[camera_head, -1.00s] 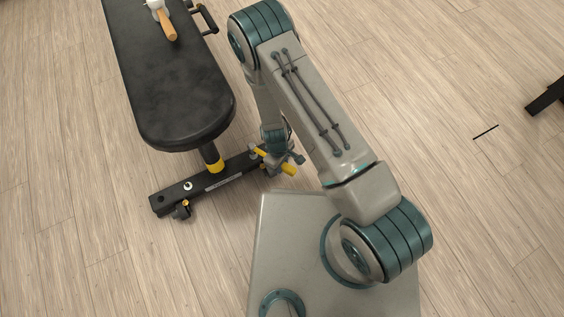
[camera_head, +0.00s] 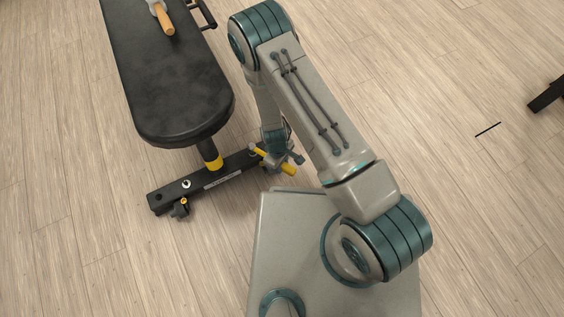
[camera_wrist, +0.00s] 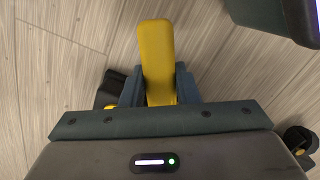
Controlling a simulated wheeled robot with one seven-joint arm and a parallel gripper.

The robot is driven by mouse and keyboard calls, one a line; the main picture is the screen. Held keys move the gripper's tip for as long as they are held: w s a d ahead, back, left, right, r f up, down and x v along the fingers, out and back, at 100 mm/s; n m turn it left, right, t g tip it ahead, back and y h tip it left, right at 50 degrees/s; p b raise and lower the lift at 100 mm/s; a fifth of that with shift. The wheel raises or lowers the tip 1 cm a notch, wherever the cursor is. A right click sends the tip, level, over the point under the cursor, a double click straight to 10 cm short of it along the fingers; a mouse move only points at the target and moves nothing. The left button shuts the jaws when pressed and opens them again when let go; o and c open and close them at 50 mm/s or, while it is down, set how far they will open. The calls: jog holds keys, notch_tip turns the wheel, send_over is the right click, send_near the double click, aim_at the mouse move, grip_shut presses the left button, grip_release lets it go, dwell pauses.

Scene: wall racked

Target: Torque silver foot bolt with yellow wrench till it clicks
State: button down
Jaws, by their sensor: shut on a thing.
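My gripper (camera_head: 277,160) is low by the right end of the bench's black foot bar (camera_head: 232,165). It is shut on the yellow wrench (camera_head: 288,169), whose yellow parts show on both sides of the jaws. In the wrist view the yellow wrench (camera_wrist: 157,55) stands between the two fingers (camera_wrist: 159,88). A small silver bolt (camera_head: 186,184) shows on top of the foot bar near its left end, apart from the wrench. I cannot tell whether the wrench touches another bolt, since my gripper hides the bar's right end.
The black padded bench (camera_head: 175,85) stands above the foot bar on a post with a yellow collar (camera_head: 214,163). An orange-handled tool (camera_head: 165,20) lies on the pad. A caster (camera_head: 180,208) sits by the bar's left end. Open wood floor lies left and right.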

jog(key=shift+f+b, duration=0.3)
jog(key=shift+f, duration=0.2)
jog(key=c, duration=2)
grip_release()
grip_shut()
